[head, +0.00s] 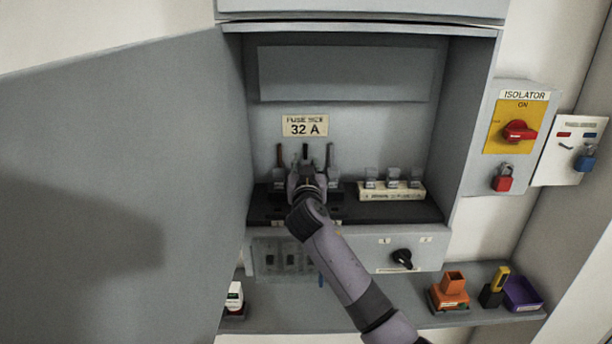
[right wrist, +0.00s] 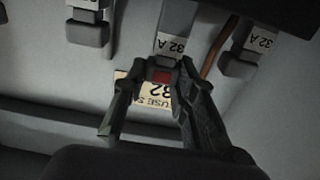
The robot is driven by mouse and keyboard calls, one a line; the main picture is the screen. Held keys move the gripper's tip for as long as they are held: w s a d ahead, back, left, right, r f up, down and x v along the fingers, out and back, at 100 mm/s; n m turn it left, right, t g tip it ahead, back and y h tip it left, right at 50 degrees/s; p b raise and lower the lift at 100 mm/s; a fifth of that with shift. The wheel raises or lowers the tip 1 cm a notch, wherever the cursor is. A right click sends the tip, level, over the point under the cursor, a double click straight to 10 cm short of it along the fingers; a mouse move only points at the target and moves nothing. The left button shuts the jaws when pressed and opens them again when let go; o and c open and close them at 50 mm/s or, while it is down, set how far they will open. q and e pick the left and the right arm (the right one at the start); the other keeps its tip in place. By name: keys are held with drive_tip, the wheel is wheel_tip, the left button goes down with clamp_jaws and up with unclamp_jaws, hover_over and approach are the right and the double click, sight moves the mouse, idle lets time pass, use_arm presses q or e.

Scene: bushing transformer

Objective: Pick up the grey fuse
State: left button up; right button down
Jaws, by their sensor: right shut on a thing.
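Grey fuses marked 32 A hang in a row in the right wrist view. The middle grey fuse (right wrist: 170,44) sits between the fingertips of my right gripper (right wrist: 160,72), which is shut on it. A small red patch shows between the fingers. In the head view my right gripper (head: 307,172) reaches into the open cabinet below the fuse size label (head: 305,125) and hides most of that fuse. My left gripper is not in view.
Other fuses flank the held one, left (right wrist: 88,25) and right (right wrist: 245,50), close to my fingers. A white rack (head: 391,194) with 3 fuses stands to the right. The cabinet door (head: 120,180) stands open at left. A shelf (head: 390,313) below holds an orange item (head: 453,285) and a purple tray (head: 522,294).

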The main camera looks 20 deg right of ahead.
wheel_tip(320, 180, up, 22)
drive_tip(key=b, duration=0.2)
drive_tip(key=shift+r, duration=0.15)
idle(0.3)
